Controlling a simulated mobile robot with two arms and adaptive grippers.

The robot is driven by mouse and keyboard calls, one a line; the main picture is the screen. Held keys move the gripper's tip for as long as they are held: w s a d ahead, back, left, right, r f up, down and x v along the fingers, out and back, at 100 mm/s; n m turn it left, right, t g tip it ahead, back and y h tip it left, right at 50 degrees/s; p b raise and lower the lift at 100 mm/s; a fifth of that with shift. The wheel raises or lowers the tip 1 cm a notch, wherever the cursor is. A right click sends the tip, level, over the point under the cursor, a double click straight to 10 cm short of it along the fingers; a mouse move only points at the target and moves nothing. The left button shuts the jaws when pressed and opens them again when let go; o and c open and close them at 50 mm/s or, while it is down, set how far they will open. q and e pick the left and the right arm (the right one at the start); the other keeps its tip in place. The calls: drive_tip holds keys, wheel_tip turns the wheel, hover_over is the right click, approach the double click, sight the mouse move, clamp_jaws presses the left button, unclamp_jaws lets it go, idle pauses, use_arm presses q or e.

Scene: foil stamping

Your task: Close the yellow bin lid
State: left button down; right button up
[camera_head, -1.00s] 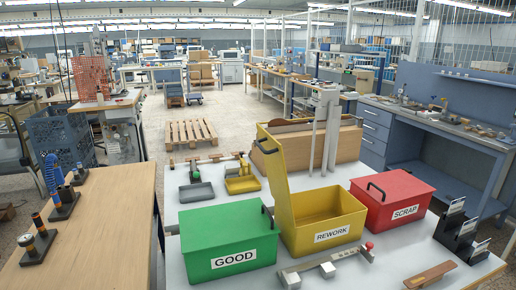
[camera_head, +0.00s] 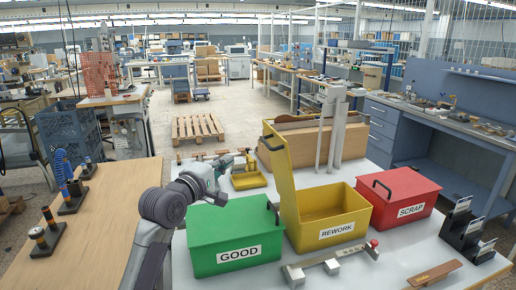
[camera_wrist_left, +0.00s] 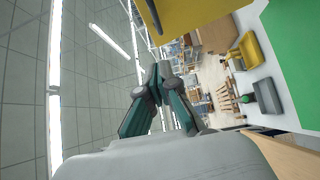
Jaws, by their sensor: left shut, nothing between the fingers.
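The yellow bin (camera_head: 330,208), labelled REWORK, stands on the white table between the green and red bins. Its yellow lid (camera_head: 278,178) is open and stands upright at the bin's left side, with a dark handle (camera_head: 270,142) near its top. In the left wrist view the lid (camera_wrist_left: 195,12) shows at the top edge. My left gripper (camera_head: 247,160) is behind the green bin, to the left of the lid and apart from it. In the left wrist view its fingers (camera_wrist_left: 160,68) are together and hold nothing. My right gripper is not in view.
The green GOOD bin (camera_head: 215,232) and red SCRAP bin (camera_head: 405,190) flank the yellow bin, both lids closed. A small yellow tray (camera_head: 250,182) lies behind the green bin. A metal fixture (camera_head: 330,264) lies in front. A grey post (camera_head: 338,130) stands behind the yellow bin.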

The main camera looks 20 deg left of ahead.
use_arm(q)
drive_tip(key=p, duration=0.3)
approach(265, 143)
drive_tip(key=w+a, duration=0.2)
drive_tip(key=w, duration=0.1)
drive_tip(key=w+d+p, duration=0.1)
drive_tip(key=w+d, duration=0.1)
drive_tip(key=shift+w+d+r, duration=0.1)
drive_tip(key=shift+w, duration=0.25)
drive_tip(key=shift+w+d, duration=0.25)
drive_tip(key=shift+d, duration=0.25)
